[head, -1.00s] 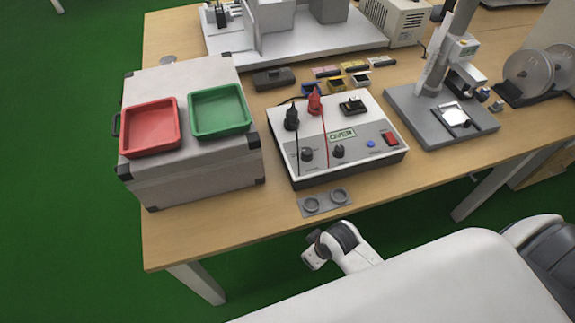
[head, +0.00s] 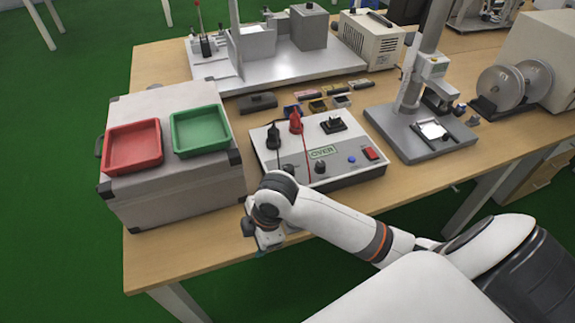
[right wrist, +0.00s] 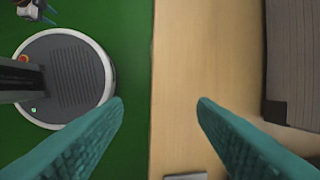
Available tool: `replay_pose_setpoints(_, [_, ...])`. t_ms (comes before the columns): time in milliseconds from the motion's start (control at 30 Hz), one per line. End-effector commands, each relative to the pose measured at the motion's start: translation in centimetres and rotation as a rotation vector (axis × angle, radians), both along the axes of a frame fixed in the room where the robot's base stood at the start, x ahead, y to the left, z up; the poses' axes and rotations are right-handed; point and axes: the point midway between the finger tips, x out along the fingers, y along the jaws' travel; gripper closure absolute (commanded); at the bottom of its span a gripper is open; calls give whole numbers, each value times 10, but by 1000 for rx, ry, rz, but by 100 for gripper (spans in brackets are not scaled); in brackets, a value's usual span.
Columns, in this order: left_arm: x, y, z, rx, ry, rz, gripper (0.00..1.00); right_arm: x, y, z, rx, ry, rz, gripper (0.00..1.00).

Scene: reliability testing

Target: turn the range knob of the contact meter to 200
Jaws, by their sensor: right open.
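The contact meter (head: 345,174) is a white box with a grey front on the table, its display (head: 323,152) reading OVER. One dark knob (head: 320,167) shows on its front; another knob (head: 288,169) to the left is partly hidden by my right arm. I cannot read the knob markings. My right gripper (head: 264,243) is in front of the meter's left corner, over the table's front edge, pointing down. In the right wrist view its teal fingers (right wrist: 161,102) are apart with nothing between them.
A grey case (head: 175,195) with a red tray (head: 133,168) and a green tray (head: 225,146) stands left of the meter. A stand (head: 425,150) is to the right. A red plug (head: 296,122) and a black plug (head: 273,135) rise from the meter, with leads.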

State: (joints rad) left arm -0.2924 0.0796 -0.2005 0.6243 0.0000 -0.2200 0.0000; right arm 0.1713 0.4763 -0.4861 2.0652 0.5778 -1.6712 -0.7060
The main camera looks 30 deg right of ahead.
Motion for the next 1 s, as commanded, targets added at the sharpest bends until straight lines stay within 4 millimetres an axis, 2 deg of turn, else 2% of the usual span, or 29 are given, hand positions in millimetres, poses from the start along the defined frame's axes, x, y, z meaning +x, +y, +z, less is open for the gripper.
replay_pose_setpoints(33, [1, 0, 0, 0, -1, 0, 60, 16, -9, 8, -39, -8, 74, 48])
replay_pose_setpoints(167, [-1, 0, 0, 0, 1, 0, 60, 54, -42, 33, -146, 11, 313, 48])
replay_pose_setpoints(300, [-5, 1, -1, 1, 6, 0, 60, 90, -93, 75, -235, 55, 518, 48])
replay_pose_setpoints(500, [-8, 1, -2, 1, 11, 1, 60, 115, -152, 134, -267, 100, 672, 48])
replay_pose_setpoints(600, [-8, 1, -2, 1, 12, 1, 60, 118, -166, 150, -262, 106, 707, 48])
replay_pose_setpoints(667, [-9, 1, -2, 2, 13, 1, 60, 119, -170, 154, -260, 107, 718, 48])
replay_pose_setpoints(767, [-9, 1, -2, 2, 13, 1, 60, 119, -171, 150, -258, 111, 727, 48])
replay_pose_setpoints(867, [-9, 1, -1, 2, 13, 1, 60, 118, -171, 136, -257, 113, 726, 48])
replay_pose_setpoints(1000, [-9, 1, 0, 2, 14, 1, 60, 118, -171, 109, -258, 113, 726, 48])
